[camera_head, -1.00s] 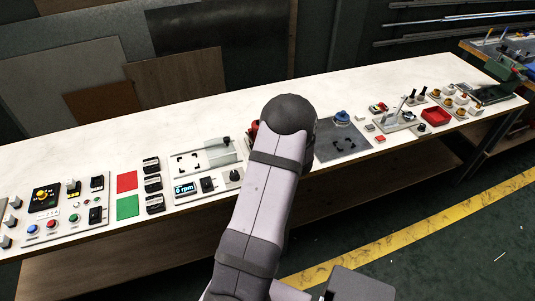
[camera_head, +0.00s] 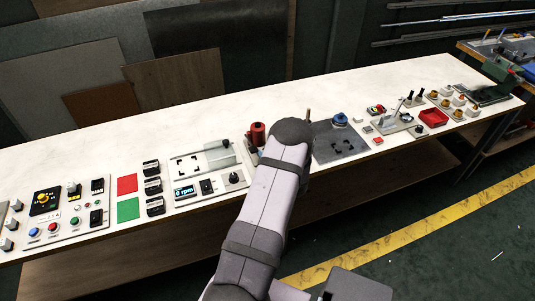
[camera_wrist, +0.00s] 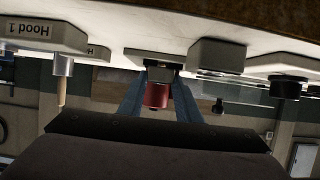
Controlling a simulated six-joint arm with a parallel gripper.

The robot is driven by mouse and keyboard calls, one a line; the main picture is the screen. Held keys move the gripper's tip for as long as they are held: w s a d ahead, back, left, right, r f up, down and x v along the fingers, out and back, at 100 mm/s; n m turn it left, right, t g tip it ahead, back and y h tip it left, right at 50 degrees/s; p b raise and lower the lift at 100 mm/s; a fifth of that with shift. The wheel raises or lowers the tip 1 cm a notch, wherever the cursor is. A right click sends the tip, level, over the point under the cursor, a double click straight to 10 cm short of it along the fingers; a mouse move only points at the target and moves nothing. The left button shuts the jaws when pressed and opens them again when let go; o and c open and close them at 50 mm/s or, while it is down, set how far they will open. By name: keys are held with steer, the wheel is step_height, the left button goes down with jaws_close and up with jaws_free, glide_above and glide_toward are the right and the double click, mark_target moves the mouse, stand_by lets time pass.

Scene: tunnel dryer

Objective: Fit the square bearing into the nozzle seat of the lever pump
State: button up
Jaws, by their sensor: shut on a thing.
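My gripper (camera_wrist: 160,74) shows in the wrist view as two blue-grey fingers closing in on a small dark piece. This piece seems to be the square bearing, but its outline is unclear against the things behind it. In the head view my arm's dark end hides the gripper and what it holds. I cannot make out the lever pump's nozzle seat. A tan peg (camera_head: 308,115) stands just behind my arm's end and may be part of the pump; a tan peg (camera_wrist: 62,91) on a silver stem also shows in the wrist view.
A red cylinder (camera_head: 257,134) stands left of my arm's end; it also shows in the wrist view (camera_wrist: 156,96). A dark grey plate (camera_head: 345,145) with a blue knob (camera_head: 340,119) lies to the right. Panels line the front; the bench's back strip (camera_head: 200,115) is clear.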

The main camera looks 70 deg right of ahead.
steer(key=shift+f, duration=0.25)
steer(key=shift+f, duration=0.15)
steer(key=o, duration=1.2)
steer(key=shift+r, duration=0.25)
steer(key=b+v, duration=0.2)
steer(key=v, duration=1)
steer(key=shift+f, duration=0.15)
